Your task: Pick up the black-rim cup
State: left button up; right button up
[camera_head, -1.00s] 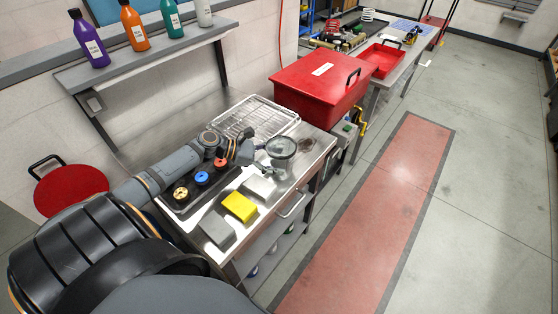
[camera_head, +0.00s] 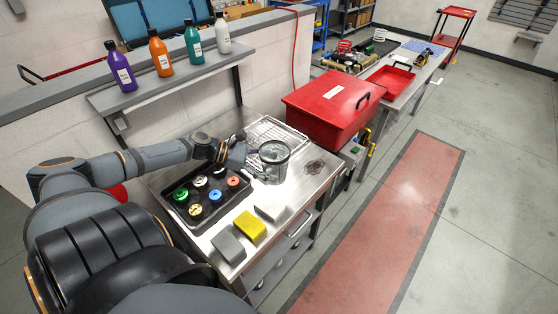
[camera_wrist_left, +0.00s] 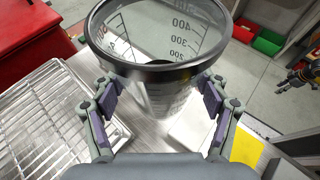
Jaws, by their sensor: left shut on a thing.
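The black-rim cup (camera_head: 273,163) is a clear measuring cup with a dark rim and printed graduations. In the left wrist view the cup (camera_wrist_left: 160,75) stands between the two fingers, its rim tilted toward the camera. My left gripper (camera_head: 250,160) is shut on the cup from its left side, with finger pads (camera_wrist_left: 165,100) against both sides of its wall. The head view shows the cup over the steel bench top near the wire rack; whether its base touches the bench I cannot tell.
A black tray (camera_head: 206,211) with several coloured caps lies in front of the arm. Grey, yellow (camera_head: 250,228) and white blocks lie along the bench's near edge. A wire rack (camera_head: 262,133) and a red box (camera_head: 333,105) are behind.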

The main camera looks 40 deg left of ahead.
pick_arm(q)
jog(key=p+v, duration=0.7)
jog(key=v, duration=0.2)
jog(key=shift+s+r, duration=0.25)
jog(key=shift+s, duration=0.2)
jog(key=shift+d, duration=0.1)
